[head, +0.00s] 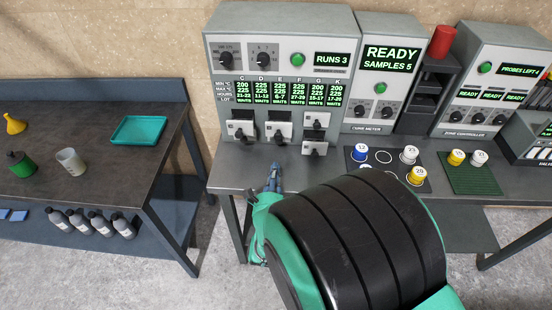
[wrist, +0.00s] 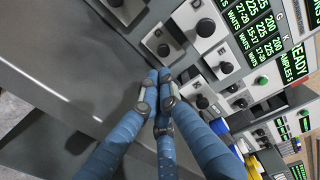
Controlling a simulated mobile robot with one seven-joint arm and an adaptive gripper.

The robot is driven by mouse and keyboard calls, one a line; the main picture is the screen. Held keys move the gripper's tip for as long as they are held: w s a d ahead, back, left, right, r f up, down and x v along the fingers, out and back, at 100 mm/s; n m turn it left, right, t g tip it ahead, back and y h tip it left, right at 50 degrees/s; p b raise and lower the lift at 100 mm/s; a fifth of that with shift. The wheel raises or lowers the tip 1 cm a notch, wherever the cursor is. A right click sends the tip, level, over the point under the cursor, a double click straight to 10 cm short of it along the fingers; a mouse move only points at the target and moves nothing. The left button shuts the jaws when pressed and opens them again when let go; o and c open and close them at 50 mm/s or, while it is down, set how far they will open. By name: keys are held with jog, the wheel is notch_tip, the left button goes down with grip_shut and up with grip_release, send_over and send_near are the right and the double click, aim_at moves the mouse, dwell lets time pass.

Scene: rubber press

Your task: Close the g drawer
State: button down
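The grey drawer cabinet stands on the bench with columns labelled C, D, E, F, G and K.
Other knobbed fronts (head: 240,128) are at the left of the cabinet. Sample cups (head: 409,155) stand on a dark mat to the right. A side table (head: 85,150) holds a teal tray. The bench top (head: 232,174) left of my gripper is clear.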

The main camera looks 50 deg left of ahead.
jog(key=shift+v, duration=1.8)
jog(key=w+d+r+n+g+h, duration=0.2)
jog(key=w+d+r+n+h, duration=0.15)
jog(key=w+d+r, duration=1.4)
jog(key=w+d+r+n+g+h, duration=0.1)
jog(key=w+d+r+n+h, duration=0.2)
jog(key=d, duration=0.8)
jog(key=s+d+r+g+h, duration=0.1)
jog(key=s+d+r, duration=0.2)
jog(key=d, duration=0.7)
jog(key=s+d+r+g+h, duration=0.1)
jog(key=s+d+r, duration=0.2)
jog(key=d, duration=0.6)
jog(key=s+d+r+n+g+h, duration=0.1)
jog(key=s+d+n+g+h, duration=0.1)
jog(key=s+d, duration=1.4)
jog(key=shift+s+d+r+n+h, duration=0.25)
jog(key=shift+s+d+n+h, duration=0.1)
jog(key=shift+d+h, duration=0.35)
